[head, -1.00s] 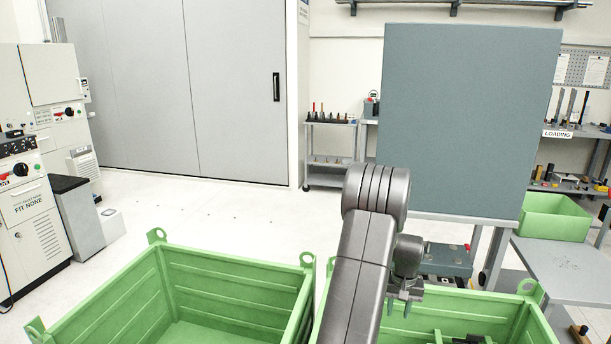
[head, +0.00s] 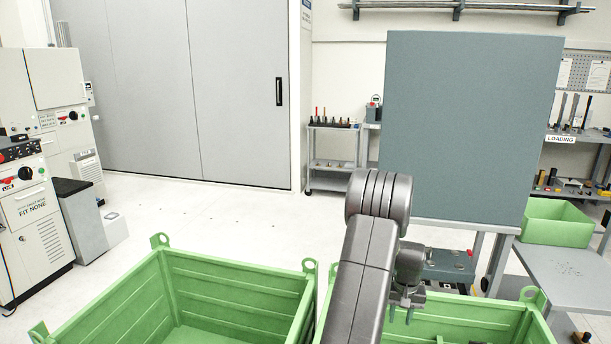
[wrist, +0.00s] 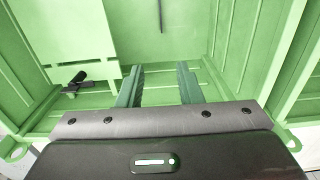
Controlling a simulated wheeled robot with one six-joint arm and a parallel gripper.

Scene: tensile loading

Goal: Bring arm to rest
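My arm is folded up in the middle of the head view, with my gripper (head: 407,302) pointing down over the right green bin (head: 470,306). In the wrist view my gripper (wrist: 160,85) shows two dark green fingers spread apart with nothing between them. Below them lies the inside of a green bin (wrist: 235,30). A small black part (wrist: 76,83) lies on the left in that bin, and a thin dark rod (wrist: 161,15) shows near the top.
A left green bin (head: 235,285) stands beside the right one and its visible floor is bare. A large grey panel (head: 465,125) stands behind my arm. A grey table (head: 565,275) with a green box (head: 556,222) is at right. Grey-white machines (head: 30,215) stand at left. Open floor lies behind the bins.

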